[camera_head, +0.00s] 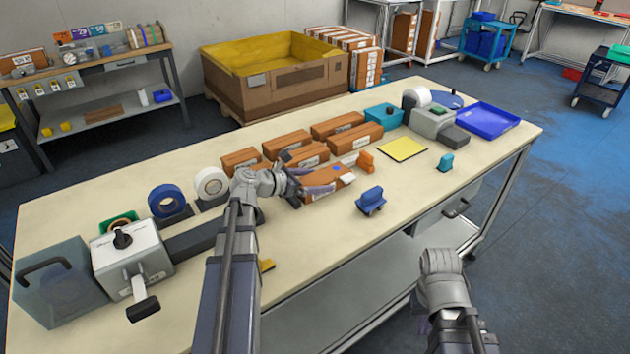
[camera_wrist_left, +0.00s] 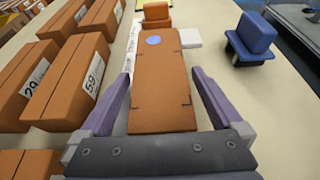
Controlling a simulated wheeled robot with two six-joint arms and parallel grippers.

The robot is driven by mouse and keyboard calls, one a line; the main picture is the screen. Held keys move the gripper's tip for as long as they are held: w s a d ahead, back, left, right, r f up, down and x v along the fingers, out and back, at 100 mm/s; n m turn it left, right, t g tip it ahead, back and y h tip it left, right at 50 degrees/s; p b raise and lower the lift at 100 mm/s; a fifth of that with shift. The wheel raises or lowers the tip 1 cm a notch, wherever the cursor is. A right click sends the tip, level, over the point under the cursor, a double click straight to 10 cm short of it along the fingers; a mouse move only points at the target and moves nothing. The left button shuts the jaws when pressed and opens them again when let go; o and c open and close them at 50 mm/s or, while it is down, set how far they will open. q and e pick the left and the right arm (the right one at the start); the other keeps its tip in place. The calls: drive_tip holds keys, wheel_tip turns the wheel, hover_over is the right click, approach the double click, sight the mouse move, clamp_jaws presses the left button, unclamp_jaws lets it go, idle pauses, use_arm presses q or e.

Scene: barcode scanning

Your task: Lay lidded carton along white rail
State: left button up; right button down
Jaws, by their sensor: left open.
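The lidded carton is a long brown box (camera_wrist_left: 163,85) with a blue dot on its far end. It lies on the table between the spread fingers of my left gripper (camera_wrist_left: 163,101), with gaps at both sides. In the head view the carton (camera_head: 331,180) lies partly behind my left gripper (camera_head: 309,181), which is open. A white strip, seemingly the rail (camera_wrist_left: 134,40), runs along the carton's left side; the carton's near part hides some of it. My right gripper (camera_head: 424,322) hangs low beyond the table's front edge; its fingers are mostly hidden.
Several brown cartons (camera_wrist_left: 75,75) stand close on the left. An orange block (camera_wrist_left: 156,14) is at the carton's far end, with a white block (camera_wrist_left: 190,38) beside it. A blue stamp-like object (camera_head: 370,199) stands to the right. A yellow pad (camera_head: 402,149) lies beyond.

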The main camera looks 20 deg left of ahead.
use_arm(q)
drive_tip(key=shift+r, duration=0.2)
drive_tip(key=p+v, duration=0.4)
drive_tip(key=v, duration=0.8)
drive_tip(key=shift+f+p, duration=0.15)
drive_tip(key=shift+p, duration=0.25)
